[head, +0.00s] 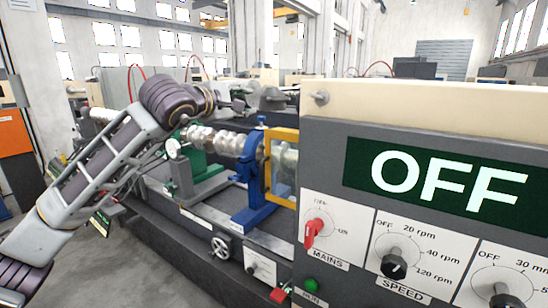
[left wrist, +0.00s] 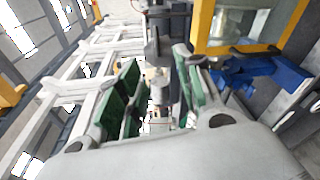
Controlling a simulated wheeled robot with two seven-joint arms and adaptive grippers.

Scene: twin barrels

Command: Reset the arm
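My left arm reaches in from the lower left of the head view, bent up and then to the right. My left gripper (head: 238,104) is beyond the wrist, small and partly hidden by it, above the machine bed. In the left wrist view the gripper (left wrist: 155,85) shows two fingers with green pads, spread apart, with no object held between them. My right gripper is in neither view.
A control panel with a green display (head: 445,180) reading OFF fills the right side. Below are a red MAINS switch (head: 311,232) and a black SPEED knob (head: 394,266). A metal shaft (head: 222,139), blue stand (head: 250,200) and yellow frame (head: 284,140) lie near my arm.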

